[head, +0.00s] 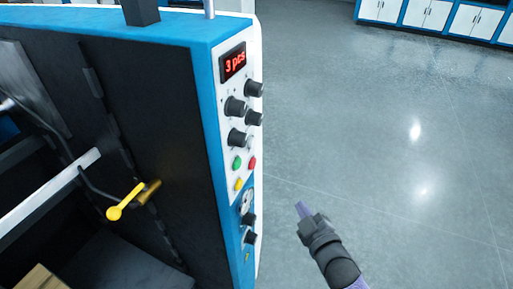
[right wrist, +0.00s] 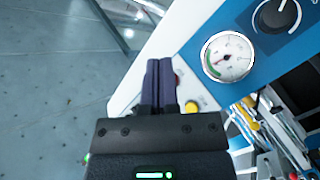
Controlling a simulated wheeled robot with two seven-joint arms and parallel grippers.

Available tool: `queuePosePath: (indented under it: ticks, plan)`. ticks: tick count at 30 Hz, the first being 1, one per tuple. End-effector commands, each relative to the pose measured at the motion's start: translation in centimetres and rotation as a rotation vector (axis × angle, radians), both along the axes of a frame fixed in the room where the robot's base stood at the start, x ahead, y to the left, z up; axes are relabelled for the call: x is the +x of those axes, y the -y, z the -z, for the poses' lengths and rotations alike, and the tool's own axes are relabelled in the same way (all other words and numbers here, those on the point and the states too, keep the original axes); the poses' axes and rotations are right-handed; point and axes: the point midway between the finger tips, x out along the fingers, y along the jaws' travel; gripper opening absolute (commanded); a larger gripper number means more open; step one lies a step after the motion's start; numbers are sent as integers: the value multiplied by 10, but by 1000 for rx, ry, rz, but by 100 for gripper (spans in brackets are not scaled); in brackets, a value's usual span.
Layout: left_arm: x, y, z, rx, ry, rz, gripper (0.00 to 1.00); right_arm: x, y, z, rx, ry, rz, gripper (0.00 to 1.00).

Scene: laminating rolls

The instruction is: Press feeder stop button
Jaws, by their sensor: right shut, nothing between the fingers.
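The machine's control panel (head: 238,110) carries a red button (head: 252,163), a green button (head: 237,162) and a yellow button (head: 239,184). No readable label shows which one is the feeder stop. My right gripper (head: 302,207) is shut and empty, to the right of and below the buttons in the head view. In the right wrist view its closed fingers (right wrist: 159,65) lie over the panel edge and hide part of it. The yellow button (right wrist: 192,107) shows beside them, and a red sliver (right wrist: 178,79) shows at their right edge. Contact cannot be told. My left gripper is not in view.
A round gauge (right wrist: 227,57) sits near the buttons. A yellow-ended lever (head: 115,212) is on the machine's dark side. Open grey floor (head: 390,130) lies right of the machine.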

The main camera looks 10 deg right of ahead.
Motion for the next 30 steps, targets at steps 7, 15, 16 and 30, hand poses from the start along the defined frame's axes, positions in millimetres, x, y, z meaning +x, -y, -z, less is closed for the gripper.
queuePosePath:
  ticks: [7, 15, 16, 30]
  plan:
    - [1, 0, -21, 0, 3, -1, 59, 13, -3, -69, -55, 157, -32, 0]
    - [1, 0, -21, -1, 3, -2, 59, 14, -4, -75, -63, 175, -35, 0]
    - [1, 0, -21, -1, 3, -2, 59, 14, -4, -74, -63, 174, -36, 0]
    - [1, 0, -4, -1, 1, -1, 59, 37, -39, -72, -58, 175, -35, 0]
